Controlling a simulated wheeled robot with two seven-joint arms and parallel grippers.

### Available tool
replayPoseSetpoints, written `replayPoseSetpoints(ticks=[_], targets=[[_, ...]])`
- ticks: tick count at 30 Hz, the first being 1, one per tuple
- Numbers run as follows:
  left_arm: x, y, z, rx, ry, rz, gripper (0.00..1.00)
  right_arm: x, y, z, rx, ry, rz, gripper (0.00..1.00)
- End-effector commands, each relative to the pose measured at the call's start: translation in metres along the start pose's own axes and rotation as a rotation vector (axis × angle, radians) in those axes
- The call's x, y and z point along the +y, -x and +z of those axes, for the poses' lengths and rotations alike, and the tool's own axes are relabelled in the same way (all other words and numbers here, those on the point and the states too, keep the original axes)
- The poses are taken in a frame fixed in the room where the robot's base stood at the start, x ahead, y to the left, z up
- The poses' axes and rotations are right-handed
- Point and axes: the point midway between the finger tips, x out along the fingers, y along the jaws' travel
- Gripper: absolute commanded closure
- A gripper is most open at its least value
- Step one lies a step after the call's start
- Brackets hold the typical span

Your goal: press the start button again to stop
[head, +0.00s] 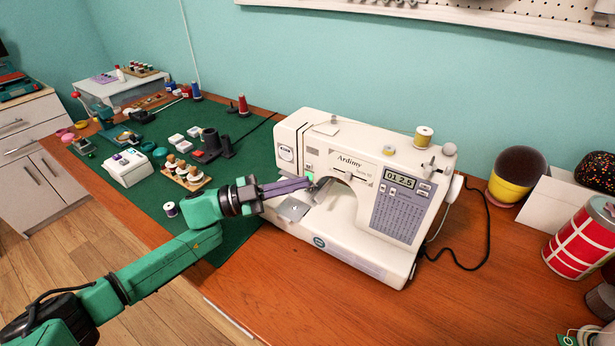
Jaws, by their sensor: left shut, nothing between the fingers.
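A white sewing machine (385,165) stands on the wooden table, with a small screen (401,178) reading 01.2.5 on its front. My left gripper (307,182) is shut and empty. Its fingertips are at the left part of the machine's front, near the needle area. A small green spot (310,176), which looks like a lit button, shows right at the fingertips. I cannot tell whether the fingers touch it. The fingers hide part of the machine's front there. My right gripper is out of view.
A green mat (240,155) with spools, small boxes and tools covers the table's left part. A yellow pot (511,182) and a red-and-white can (585,240) stand at the right. A black cable (487,235) lies beside the machine. The front right wood is clear.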

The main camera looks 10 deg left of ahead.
Motion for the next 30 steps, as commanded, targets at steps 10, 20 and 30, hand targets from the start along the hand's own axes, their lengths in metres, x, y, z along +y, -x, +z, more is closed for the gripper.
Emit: replayPoseSetpoints(ticks=[10, 20, 30], targets=[[0.006, 0.008, -0.006, 0.0, 0.0, 0.0, 1.0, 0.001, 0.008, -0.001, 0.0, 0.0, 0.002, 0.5], [0.015, 0.023, -0.02, -0.003, 0.004, 0.002, 1.0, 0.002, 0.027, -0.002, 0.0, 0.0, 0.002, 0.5], [0.034, 0.049, -0.038, -0.001, 0.001, 0.0, 1.0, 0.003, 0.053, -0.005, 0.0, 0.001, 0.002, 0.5]])
